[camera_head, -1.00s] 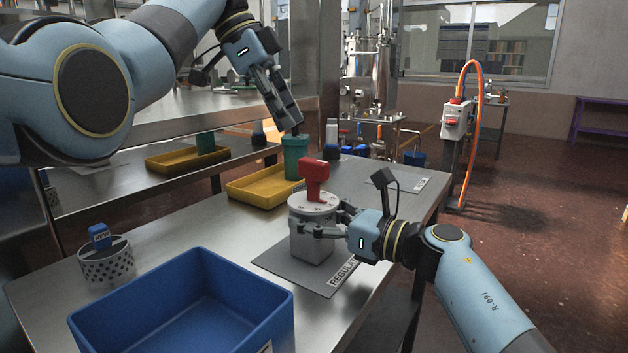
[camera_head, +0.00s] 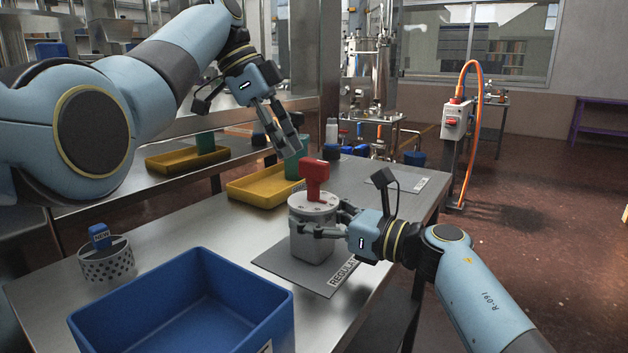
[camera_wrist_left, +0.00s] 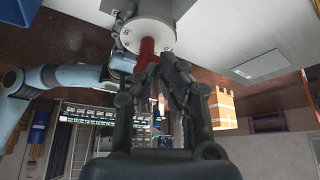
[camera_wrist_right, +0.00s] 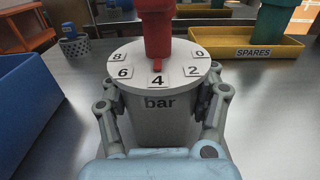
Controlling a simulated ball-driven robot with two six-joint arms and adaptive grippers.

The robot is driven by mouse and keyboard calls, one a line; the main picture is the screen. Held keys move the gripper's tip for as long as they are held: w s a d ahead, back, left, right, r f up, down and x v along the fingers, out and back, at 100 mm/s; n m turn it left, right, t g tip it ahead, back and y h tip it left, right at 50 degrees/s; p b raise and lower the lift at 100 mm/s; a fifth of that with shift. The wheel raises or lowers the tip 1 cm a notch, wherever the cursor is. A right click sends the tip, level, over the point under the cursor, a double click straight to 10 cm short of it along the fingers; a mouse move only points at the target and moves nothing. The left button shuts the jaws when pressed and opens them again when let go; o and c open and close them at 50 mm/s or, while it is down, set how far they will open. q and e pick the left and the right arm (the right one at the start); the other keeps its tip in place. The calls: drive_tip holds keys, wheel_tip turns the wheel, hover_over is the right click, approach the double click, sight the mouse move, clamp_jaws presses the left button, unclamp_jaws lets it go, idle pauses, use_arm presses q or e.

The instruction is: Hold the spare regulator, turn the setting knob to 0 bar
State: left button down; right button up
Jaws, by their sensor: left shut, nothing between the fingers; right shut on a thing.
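The grey spare regulator (camera_head: 312,243) stands upright on a grey mat labelled REGULAT... (camera_head: 290,273). Its red setting knob (camera_head: 316,178) rises from the round top plate; it also shows in the right wrist view (camera_wrist_right: 156,28). My right gripper (camera_head: 318,220) is shut around the regulator's body. My left gripper (camera_head: 288,146) is shut and empty, above and behind the knob in the head view. In the left wrist view its fingers partly cover the knob (camera_wrist_left: 146,48).
A blue bin (camera_head: 190,300) stands at the front left, beside a perforated cup (camera_head: 107,265) holding a blue NEW piece. A yellow SPARES tray (camera_head: 262,190) with a green object (camera_head: 293,166) sits behind the regulator. Bare steel tabletop lies left of the mat.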

use_arm(q)
drive_tip(key=shift+f, duration=0.55)
drive_tip(key=shift+s+d, duration=0.4)
drive_tip(key=shift+d, duration=0.35)
idle(0.6)
wheel_tip(320, 180, up, 6)
drive_tip(key=a, duration=0.1)
drive_tip(key=shift+w, duration=0.25)
idle(0.5)
